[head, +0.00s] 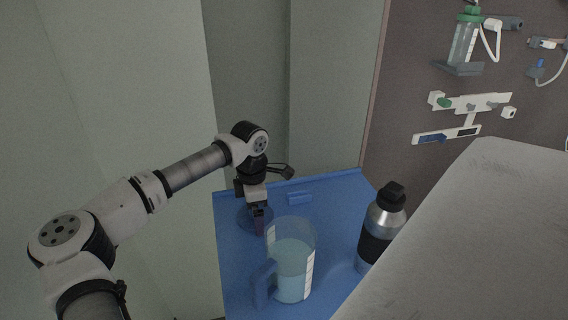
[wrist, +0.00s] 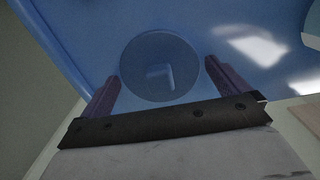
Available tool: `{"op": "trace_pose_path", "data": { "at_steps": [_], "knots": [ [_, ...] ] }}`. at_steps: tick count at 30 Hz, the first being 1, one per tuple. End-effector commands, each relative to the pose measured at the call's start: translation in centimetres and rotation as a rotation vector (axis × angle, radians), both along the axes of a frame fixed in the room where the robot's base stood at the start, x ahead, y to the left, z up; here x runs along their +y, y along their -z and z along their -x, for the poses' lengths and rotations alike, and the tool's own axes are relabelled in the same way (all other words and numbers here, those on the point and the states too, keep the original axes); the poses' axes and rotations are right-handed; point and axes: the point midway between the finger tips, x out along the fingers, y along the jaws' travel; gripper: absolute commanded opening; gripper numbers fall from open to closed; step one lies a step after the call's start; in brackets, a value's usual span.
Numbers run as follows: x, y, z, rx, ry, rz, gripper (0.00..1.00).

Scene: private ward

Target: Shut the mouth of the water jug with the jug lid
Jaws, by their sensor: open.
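The water jug (head: 292,272), clear with a blue handle (head: 264,283) and a white scale strip, stands upright on the blue tabletop. Its mouth is uncovered. The jug lid is a dark blue disc (head: 243,219) lying on the tabletop behind and left of the jug, partly hidden by my gripper. In the wrist view the lid (wrist: 135,62) shows a small raised pale grip (wrist: 160,77). My gripper (head: 259,227) points down over the lid. It is open and empty, with its purple fingers (wrist: 162,72) either side of the lid's near part; contact cannot be told.
A steel and black bottle (head: 381,230) stands right of the jug. A small blue piece (head: 299,198) lies toward the back of the blue tabletop (head: 335,195). A grey bed surface (head: 480,230) borders the right, and walls stand behind and left.

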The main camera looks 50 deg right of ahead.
Motion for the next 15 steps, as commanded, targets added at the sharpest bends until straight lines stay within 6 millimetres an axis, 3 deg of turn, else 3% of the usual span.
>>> {"op": "trace_pose_path", "data": {
  "at_steps": [5,13,15],
  "knots": [
    [0.0,-0.02,0.0,0.0,0.0,0.0,0.97],
    [0.0,-0.03,0.0,0.0,0.0,0.0,0.62],
    [0.0,-0.04,0.0,0.0,0.0,0.0,0.6]
  ]
}}
